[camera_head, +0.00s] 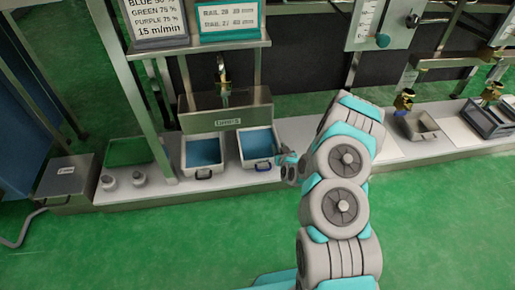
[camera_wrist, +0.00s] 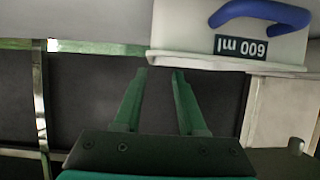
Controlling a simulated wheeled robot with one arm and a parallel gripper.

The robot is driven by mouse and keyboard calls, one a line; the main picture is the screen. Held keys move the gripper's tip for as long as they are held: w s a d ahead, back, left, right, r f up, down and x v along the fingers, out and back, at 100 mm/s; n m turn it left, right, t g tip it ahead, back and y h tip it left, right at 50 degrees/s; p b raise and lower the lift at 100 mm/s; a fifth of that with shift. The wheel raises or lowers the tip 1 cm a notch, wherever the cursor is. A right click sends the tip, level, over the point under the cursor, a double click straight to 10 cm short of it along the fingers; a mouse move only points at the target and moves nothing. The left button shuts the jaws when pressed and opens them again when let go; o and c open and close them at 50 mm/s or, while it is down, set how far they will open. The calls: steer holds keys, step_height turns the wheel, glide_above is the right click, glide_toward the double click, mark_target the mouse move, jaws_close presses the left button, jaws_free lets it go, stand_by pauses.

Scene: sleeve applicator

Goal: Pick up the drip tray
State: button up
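Two white trays with blue inside stand side by side on the pale ledge. The left one (camera_head: 187,153) has a dark handle and the right one (camera_head: 243,151) has a blue handle. The frames do not show which is called the drip tray. My gripper (camera_head: 284,158) is just right of the blue-handled tray. In the wrist view, my gripper (camera_wrist: 160,73) is open, with nothing between its green fingers. A white tray front (camera_wrist: 190,45) with a blue handle (camera_wrist: 262,12) and an upside-down "600 ml" label lies ahead and to the right. I cannot tell whether the fingertips touch it.
A metal box (camera_head: 227,118) overhangs behind the trays. A green tray (camera_head: 128,152) and grey weights (camera_head: 109,182) sit at left. A steel post (camera_head: 131,90) stands left of the trays. A small metal tray (camera_head: 418,125) is at right. The green floor in front is clear.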

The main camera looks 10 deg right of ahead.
steer(key=shift+d+f, duration=0.35)
steer(key=shift+f, duration=0.1)
steer(key=shift+x, duration=0.9)
steer(key=shift+d+b+x, duration=0.15)
steer(key=shift+b+x, duration=0.1)
steer(key=shift+x, duration=1.25)
steer(key=shift+d+b+x, duration=0.1)
steer(key=shift+b+x, duration=0.15)
steer(key=shift+x, duration=1.2)
steer(key=shift+r, duration=0.15)
jaws_close()
